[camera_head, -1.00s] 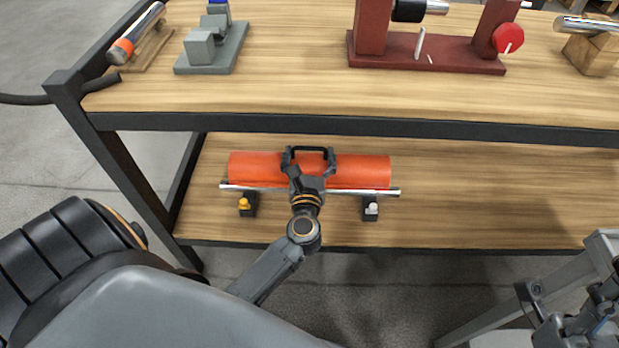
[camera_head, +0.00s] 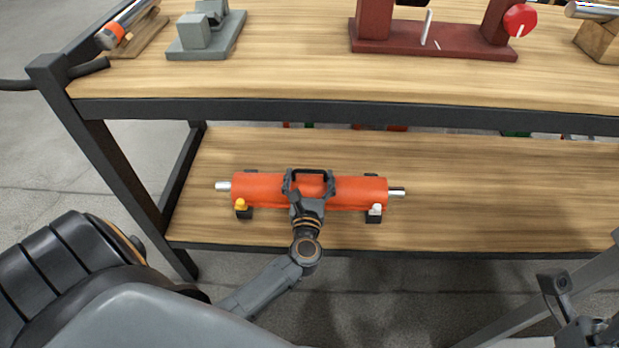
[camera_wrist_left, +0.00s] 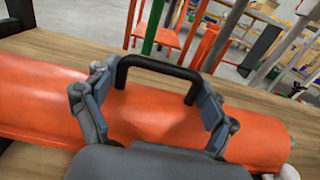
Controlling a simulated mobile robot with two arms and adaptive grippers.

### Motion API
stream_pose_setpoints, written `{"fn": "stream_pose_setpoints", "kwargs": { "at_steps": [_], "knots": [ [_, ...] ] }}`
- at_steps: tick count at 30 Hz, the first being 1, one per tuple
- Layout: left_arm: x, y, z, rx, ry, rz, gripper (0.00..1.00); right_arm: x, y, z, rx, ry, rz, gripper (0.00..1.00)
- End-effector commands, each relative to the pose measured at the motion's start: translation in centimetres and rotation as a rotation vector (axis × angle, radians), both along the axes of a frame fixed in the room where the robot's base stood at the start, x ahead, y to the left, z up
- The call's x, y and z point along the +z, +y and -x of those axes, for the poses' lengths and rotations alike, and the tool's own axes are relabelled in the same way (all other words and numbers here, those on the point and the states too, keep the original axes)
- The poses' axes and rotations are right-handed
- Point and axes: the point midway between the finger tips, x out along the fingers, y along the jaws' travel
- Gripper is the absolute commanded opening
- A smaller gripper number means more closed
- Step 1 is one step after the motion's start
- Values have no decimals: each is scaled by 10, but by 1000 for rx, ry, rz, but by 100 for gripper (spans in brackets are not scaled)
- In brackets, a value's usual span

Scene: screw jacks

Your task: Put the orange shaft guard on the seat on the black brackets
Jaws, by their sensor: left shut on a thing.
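The orange shaft guard (camera_head: 355,192) is a half-round cover with a black handle (camera_head: 310,173). It lies lengthwise over the bright shaft on the lower shelf, and the shaft's ends (camera_head: 222,186) stick out on both sides. The black brackets (camera_head: 374,217) show only in part below its front edge. My left gripper (camera_head: 309,184) is shut on the handle from above. The left wrist view also shows the handle (camera_wrist_left: 155,62) between the fingers and the guard (camera_wrist_left: 45,100) beneath. Whether the guard rests on its seat is hidden. Of my right arm only dark parts show at bottom right.
A yellow knob (camera_head: 240,204) and a white knob (camera_head: 376,208) stand at the front by the brackets. The upper shelf (camera_head: 290,85) overhangs behind, carrying a dark red stand (camera_head: 430,38) and a grey block fixture (camera_head: 205,40). The lower shelf is clear to the right.

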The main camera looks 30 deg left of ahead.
Motion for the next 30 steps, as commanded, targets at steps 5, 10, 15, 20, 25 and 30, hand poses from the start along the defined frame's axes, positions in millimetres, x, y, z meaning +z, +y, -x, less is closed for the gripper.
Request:
{"fn": "stream_pose_setpoints", "kwargs": {
  "at_steps": [5, 10, 15, 20, 25, 30],
  "knots": [
    [2, 0, -1, 0, -6, -2, 22, -1, 0, 0, 0, 0, 0, 40],
    [-1, 0, 0, 0, 0, 0, 100, 1, 0, 0, 1, -7, 1, 40],
    [-1, 0, 0, 0, 0, 0, 100, 1, 0, 0, 1, -8, 1, 40],
    [0, 0, 0, 0, 0, 0, 100, 2, 0, 0, 1, -8, 1, 40],
    [0, -8, 13, -1, 4, 1, 100, 4, 0, 1, 1, -1, -1, 40],
    [1, -27, 44, 0, 6, 2, 100, 2, -1, 3, 1, 18, -6, 40]
  ]
}}
